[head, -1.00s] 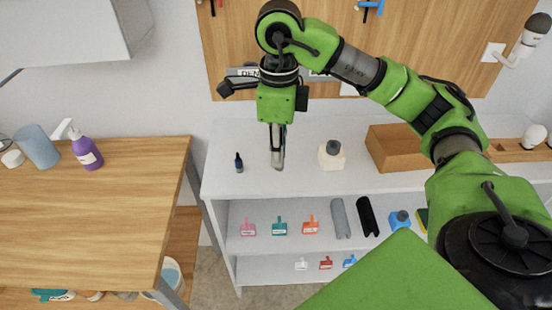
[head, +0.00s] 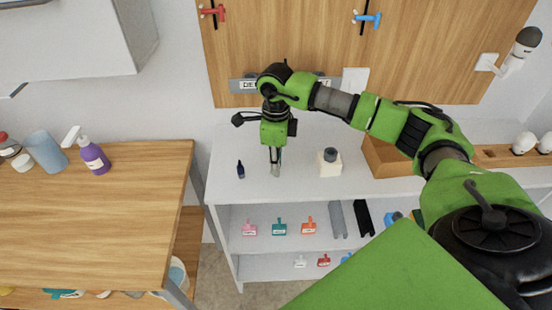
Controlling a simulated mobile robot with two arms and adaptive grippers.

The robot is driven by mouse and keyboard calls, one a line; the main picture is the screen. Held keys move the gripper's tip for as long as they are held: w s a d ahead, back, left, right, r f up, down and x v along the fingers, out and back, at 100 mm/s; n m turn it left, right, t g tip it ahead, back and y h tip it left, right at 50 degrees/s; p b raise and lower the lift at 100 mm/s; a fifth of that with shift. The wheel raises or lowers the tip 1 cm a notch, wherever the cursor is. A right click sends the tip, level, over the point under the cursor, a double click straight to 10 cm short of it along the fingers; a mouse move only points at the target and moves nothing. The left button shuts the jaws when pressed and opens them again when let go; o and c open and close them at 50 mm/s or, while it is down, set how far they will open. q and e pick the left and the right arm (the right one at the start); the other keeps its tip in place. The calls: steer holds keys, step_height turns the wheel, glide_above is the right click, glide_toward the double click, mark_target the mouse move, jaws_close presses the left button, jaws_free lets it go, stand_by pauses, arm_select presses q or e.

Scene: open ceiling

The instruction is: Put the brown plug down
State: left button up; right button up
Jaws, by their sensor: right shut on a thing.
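My right gripper (head: 275,172) points straight down at the white shelf top (head: 310,185), between a small dark blue bottle and a cream bottle. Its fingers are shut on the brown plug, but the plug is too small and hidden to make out. The fingertips are low, close to the white surface; I cannot tell whether anything touches it. My left gripper is not in view.
The dark blue bottle (head: 241,170) stands just left of the fingers, the cream bottle (head: 330,163) to the right. A wooden box (head: 385,158) is further right. A wooden table (head: 90,220) with a purple spray bottle (head: 94,157) stands left.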

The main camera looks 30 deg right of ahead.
steer(key=shift+f, duration=0.15)
steer(key=o, duration=0.8)
steer(key=shift+o, duration=0.2)
steer(key=shift+r, duration=0.3)
step_height(320, 180, up, 11)
steer(key=b, duration=0.3)
steer(key=shift+a+f+b, duration=0.1)
steer(key=shift+f+b, duration=0.1)
steer(key=shift+b, duration=0.1)
steer(key=shift+r, duration=0.6)
